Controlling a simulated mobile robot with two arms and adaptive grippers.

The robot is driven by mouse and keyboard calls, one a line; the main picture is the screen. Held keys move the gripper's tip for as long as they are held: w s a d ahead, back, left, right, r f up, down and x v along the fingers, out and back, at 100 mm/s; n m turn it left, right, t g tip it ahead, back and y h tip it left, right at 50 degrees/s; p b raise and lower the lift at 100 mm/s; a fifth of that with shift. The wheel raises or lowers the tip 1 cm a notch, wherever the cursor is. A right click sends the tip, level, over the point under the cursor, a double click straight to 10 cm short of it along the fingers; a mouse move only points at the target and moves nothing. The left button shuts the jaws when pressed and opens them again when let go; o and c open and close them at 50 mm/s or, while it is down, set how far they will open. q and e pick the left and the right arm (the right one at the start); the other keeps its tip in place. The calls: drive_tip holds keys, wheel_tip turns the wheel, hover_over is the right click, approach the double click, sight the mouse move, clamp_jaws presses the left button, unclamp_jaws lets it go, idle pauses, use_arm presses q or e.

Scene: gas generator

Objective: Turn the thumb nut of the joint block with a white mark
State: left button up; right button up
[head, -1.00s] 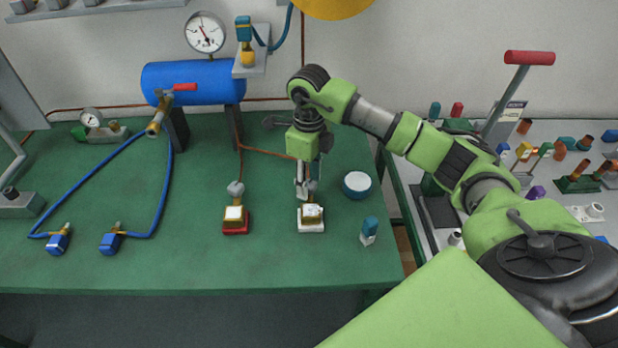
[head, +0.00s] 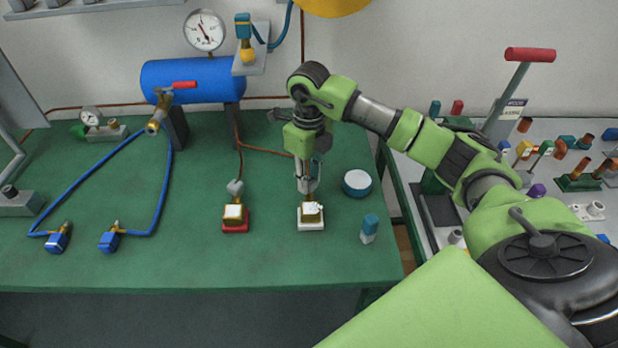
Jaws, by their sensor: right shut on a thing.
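The joint block with a white base (head: 311,223) stands on the green table, with a brass body and a pale top. Its thumb nut is at the back side of the block, mostly hidden by my right gripper (head: 306,190). That gripper points down from above and is shut on the thumb nut. A similar joint block with a red base (head: 235,225) stands to the left, its grey thumb nut (head: 235,187) showing behind it. My left gripper is not in view.
A blue-and-white bottle (head: 369,229) and a round white-topped tin (head: 357,182) stand right of the block. Blue hose ends (head: 57,240) lie at left. A blue tank (head: 192,81) with a gauge stands behind. The table's front strip is clear.

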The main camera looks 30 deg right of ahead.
drive_tip(key=m, duration=0.4)
drive_tip(key=shift+m, duration=0.3)
drive_tip(key=shift+m+b, duration=0.3)
drive_tip(key=shift+m, duration=2.2)
drive_tip(key=shift+w+r, duration=0.1)
drive_tip(key=o, duration=1.1)
drive_tip(key=shift+r, duration=0.15)
wheel_tip(320, 180, up, 12)
drive_tip(key=shift+f, duration=0.2)
